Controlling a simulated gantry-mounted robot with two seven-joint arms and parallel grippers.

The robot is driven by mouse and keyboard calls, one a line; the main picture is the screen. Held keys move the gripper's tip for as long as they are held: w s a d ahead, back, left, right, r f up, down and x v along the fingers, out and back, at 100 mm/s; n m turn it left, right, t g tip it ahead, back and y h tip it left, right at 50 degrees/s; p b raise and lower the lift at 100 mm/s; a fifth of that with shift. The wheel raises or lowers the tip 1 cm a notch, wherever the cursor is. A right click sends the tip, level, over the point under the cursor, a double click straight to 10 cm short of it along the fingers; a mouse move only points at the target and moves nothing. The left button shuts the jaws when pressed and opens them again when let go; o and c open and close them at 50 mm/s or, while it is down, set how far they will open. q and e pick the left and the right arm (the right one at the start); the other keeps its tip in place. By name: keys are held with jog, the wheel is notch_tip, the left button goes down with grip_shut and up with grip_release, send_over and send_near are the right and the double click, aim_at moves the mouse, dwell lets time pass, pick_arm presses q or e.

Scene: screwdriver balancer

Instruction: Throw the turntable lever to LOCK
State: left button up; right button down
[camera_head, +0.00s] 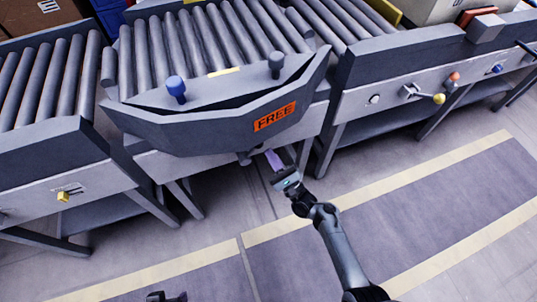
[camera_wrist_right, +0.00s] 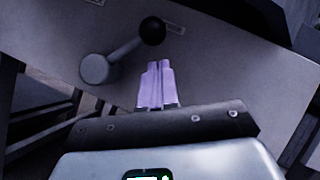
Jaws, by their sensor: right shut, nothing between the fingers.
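The turntable lever (camera_wrist_right: 124,46) shows in the right wrist view, with a grey round hub and a black ball knob at the upper right end of its short arm. In the head view only a small dark part of the lever (camera_head: 243,158) shows under the turntable's front edge. The turntable (camera_head: 205,133) bears an orange FREE sign (camera_head: 274,116). My right gripper (camera_head: 271,155) is shut and empty, its lilac fingertips (camera_wrist_right: 158,66) pointing at the panel just below the knob in the wrist view. I cannot tell whether they touch it.
Roller conveyors stand left and right of the turntable. A yellow knob (camera_head: 63,196) is on the left panel, and a yellow-ended lever (camera_head: 438,98) on the right one. A dark part, perhaps my left gripper (camera_head: 166,297), shows at the bottom edge.

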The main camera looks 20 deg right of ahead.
jog(key=shift+w+a+r, duration=0.1)
jog(key=shift+a+r, duration=0.45)
jog(key=shift+r, duration=0.3)
jog(key=shift+a+r+n+g+y+p, duration=0.1)
jog(key=shift+r+n+g+y+p, duration=0.2)
jog(key=shift+n+p, duration=0.25)
